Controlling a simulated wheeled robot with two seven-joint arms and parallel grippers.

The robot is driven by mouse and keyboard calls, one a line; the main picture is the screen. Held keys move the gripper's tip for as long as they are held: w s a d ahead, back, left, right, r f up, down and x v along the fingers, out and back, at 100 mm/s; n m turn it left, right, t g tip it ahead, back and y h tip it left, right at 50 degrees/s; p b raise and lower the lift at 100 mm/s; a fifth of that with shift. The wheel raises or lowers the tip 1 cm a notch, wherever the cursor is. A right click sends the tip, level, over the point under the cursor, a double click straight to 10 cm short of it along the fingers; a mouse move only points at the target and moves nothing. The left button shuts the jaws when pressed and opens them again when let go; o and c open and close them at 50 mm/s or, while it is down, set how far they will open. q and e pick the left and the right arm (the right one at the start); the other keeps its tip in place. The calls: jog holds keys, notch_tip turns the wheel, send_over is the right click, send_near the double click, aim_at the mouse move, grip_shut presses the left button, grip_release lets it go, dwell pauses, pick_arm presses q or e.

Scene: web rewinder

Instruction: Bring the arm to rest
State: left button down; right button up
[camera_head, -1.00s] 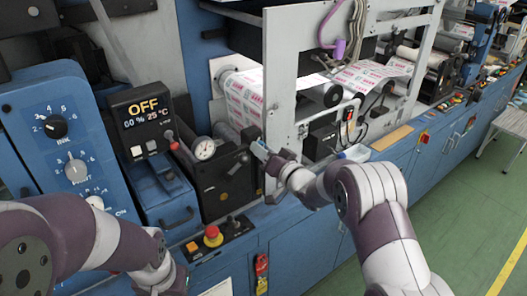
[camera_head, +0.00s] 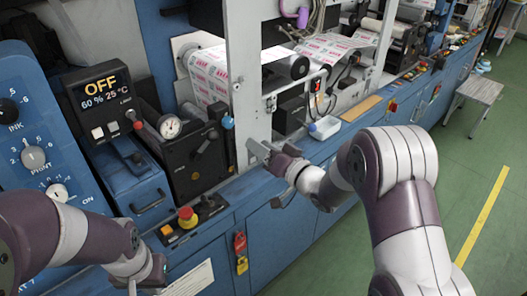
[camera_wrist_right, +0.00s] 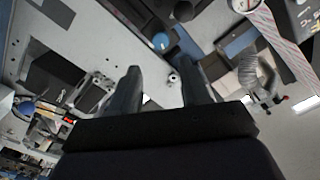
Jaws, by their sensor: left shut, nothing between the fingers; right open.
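My right gripper (camera_head: 260,151) is open and empty, in front of the light grey frame post (camera_head: 243,95). It is to the right of and below a blue ball knob (camera_head: 227,122), apart from it. In the right wrist view the two fingers (camera_wrist_right: 160,72) are spread with nothing between them, and the blue knob (camera_wrist_right: 161,41) shows beyond them. My left gripper (camera_head: 147,284) is low at the left, in front of the blue machine, shut and empty; its fingertips are hard to make out.
The display (camera_head: 103,98) reads OFF, 60 % and 25 °C. A red emergency button (camera_head: 187,215) and gauge (camera_head: 169,126) are on the machine at the left. Green floor (camera_head: 470,175) is open at the right, with a stool (camera_head: 476,95).

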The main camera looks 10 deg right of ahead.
jog(key=shift+s+d, duration=0.15)
jog(key=shift+s, duration=0.1)
